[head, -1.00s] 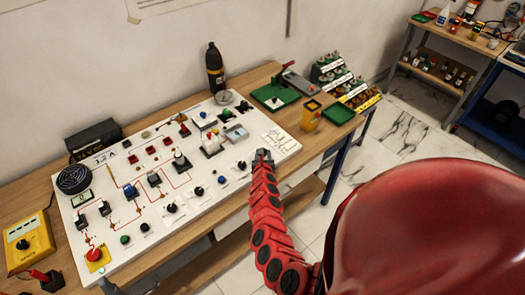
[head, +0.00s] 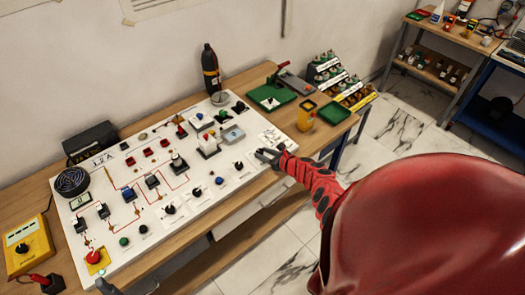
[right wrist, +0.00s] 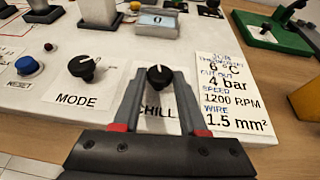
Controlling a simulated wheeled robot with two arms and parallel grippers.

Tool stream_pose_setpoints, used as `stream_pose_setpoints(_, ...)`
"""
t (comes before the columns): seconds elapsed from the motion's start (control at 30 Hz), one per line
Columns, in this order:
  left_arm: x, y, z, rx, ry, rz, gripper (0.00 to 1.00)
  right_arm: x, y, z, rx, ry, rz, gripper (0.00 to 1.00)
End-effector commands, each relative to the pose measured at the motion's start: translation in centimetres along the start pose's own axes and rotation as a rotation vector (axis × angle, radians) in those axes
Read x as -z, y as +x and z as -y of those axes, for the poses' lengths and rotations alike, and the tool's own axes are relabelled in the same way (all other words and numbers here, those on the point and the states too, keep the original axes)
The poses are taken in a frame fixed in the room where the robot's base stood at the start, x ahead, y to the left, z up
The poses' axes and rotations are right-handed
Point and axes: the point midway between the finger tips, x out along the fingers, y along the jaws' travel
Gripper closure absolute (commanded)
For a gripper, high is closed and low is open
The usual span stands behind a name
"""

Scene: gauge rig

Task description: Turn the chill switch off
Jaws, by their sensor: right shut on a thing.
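The chill switch is a small black rotary knob (right wrist: 159,76) with a white mark, above a CHILL label on the white panel (right wrist: 30,98). In the right wrist view the mark points roughly away from me, towards the back of the panel. My right gripper (right wrist: 164,76) has its two fingers around this knob and is shut on it. The label is partly hidden by the fingers. In the head view my right gripper (head: 264,155) is at the panel's right front edge and covers the knob.
The MODE knob (right wrist: 85,67) sits left of the chill switch, and a blue RESET button (right wrist: 28,65) is further left. A printed card (right wrist: 233,95) lies to the right. A yellow container (head: 307,115) and a green tray (head: 333,113) stand beyond the panel's right end.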

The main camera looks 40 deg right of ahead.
Motion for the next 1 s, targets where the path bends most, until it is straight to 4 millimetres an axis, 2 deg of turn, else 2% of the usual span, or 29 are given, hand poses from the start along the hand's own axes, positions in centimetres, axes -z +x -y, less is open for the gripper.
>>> stream_pose_setpoints(0.03, -0.3, -1.6, -0.1, 0.0, 0.0, 0.0, 0.28, 0.6, 0.3, 0.4, -0.034, -0.024, -0.002, 1.0)
stream_pose_setpoints(0.1, -0.5, -2.7, -0.1, 0.0, 0.0, 0.0, 0.28, 0.7, 0.4, 0.4, -0.087, -0.043, -0.002, 1.0)
stream_pose_setpoints(0.4, -1.1, -6.4, -0.3, 0.0, 0.0, 0.0, 0.28, 0.4, 0.4, 0.8, -0.244, -0.108, 0.0, 1.0)
stream_pose_setpoints(0.63, -1.3, -7.6, -0.4, 0.0, 0.0, 0.0, 0.28, 0.2, 0.3, 0.7, -0.302, -0.127, 0.0, 1.0)
stream_pose_setpoints(1.0, -1.3, -7.7, -0.4, 0.0, 0.0, 0.0, 0.28, 0.0, 0.2, 0.8, -0.313, -0.132, -0.001, 1.0)
